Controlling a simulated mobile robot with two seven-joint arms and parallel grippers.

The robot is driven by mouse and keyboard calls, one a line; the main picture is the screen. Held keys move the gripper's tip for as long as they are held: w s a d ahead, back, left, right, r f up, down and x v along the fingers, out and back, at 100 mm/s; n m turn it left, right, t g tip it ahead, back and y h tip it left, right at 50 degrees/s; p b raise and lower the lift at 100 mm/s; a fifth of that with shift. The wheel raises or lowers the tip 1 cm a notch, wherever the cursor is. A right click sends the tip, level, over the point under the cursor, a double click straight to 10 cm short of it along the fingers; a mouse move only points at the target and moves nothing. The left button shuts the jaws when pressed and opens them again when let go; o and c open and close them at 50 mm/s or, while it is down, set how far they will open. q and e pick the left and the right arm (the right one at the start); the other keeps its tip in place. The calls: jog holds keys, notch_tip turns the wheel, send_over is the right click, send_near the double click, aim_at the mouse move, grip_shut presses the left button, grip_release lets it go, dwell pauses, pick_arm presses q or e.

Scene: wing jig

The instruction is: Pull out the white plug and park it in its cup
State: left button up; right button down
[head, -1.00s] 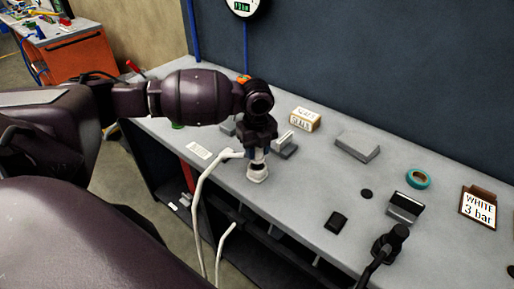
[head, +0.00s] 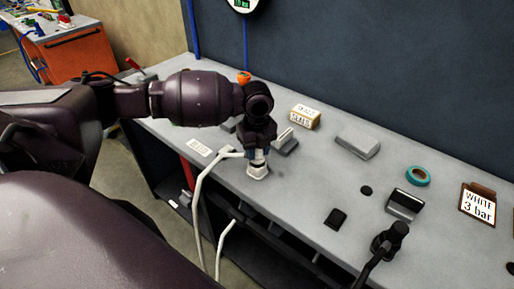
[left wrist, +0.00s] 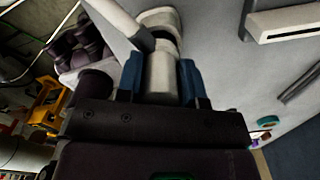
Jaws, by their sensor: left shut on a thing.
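My left gripper (head: 258,147) points down over the near edge of the bench and is shut on the white plug (head: 257,155). A pale hose (head: 203,190) leaves the plug to the left and hangs over the edge. In the left wrist view, the blue fingers (left wrist: 160,82) clamp the plug's pale body (left wrist: 161,65) from both sides. Right below the plug is a white round holder (head: 257,171), also in the left wrist view (left wrist: 160,18). A dark ring shows between them. Whether the plug is seated is unclear. My right gripper is not in view.
A black fitting with a dark hose (head: 391,238) stands at the right front. A small labelled box (head: 305,117), grey block (head: 358,145), teal tape roll (head: 418,176) and "WHITE 3 bar" sign (head: 478,204) are on the bench. The bench middle is mostly clear.

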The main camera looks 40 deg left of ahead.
pick_arm(q)
jog(key=shift+f, duration=0.45)
jog(key=o, duration=1.1)
jog(key=shift+o, duration=0.2)
notch_tip(320, 180, up, 11)
jog(key=shift+f, duration=0.1)
